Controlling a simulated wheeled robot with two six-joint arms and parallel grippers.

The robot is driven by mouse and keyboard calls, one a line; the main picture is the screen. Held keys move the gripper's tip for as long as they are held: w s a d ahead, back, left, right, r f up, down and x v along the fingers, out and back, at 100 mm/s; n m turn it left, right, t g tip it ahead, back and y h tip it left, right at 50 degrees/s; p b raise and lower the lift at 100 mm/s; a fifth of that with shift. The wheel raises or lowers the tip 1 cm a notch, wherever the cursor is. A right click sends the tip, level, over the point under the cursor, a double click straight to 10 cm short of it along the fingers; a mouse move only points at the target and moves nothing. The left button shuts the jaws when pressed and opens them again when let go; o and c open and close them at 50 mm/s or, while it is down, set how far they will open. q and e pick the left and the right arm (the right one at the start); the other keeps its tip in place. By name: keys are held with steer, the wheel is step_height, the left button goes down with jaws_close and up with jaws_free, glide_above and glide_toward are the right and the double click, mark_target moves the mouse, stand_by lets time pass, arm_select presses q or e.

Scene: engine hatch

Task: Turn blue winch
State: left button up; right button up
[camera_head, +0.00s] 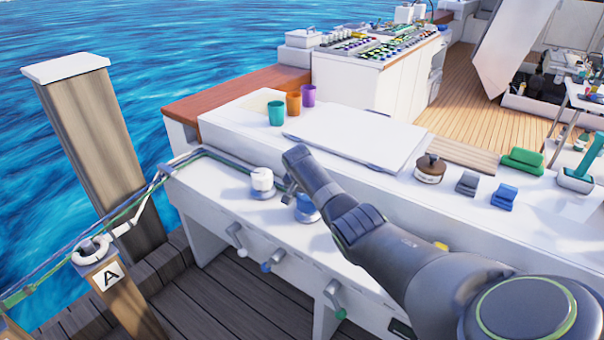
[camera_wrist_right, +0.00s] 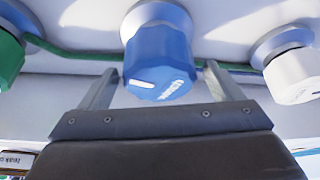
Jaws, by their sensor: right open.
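The blue winch (camera_head: 307,208) stands on the white side ledge of the boat, partly hidden by my right arm in the head view. In the right wrist view the blue winch (camera_wrist_right: 160,62) is a faceted blue knob with white marks on a round pale base. My right gripper (camera_head: 290,188) is at it, open. In the wrist view the right gripper's fingers (camera_wrist_right: 163,78) lie on either side of the blue knob, with a visible gap on each side; I cannot tell any contact. My left gripper is not in view.
A white winch (camera_head: 262,180) stands beside the blue one; a green winch (camera_wrist_right: 8,55) is on its other side. A green rope (camera_wrist_right: 80,54) runs along the ledge behind the knob. Crank handles (camera_head: 268,265) stick out from the wall below. Cups (camera_head: 293,104) stand farther back.

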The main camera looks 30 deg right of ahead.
steer(key=p+v, duration=0.2)
steer(key=v, duration=1.3)
steer(key=shift+r, duration=0.35)
steer(key=shift+s+f, duration=0.1)
steer(key=shift+s, duration=0.05)
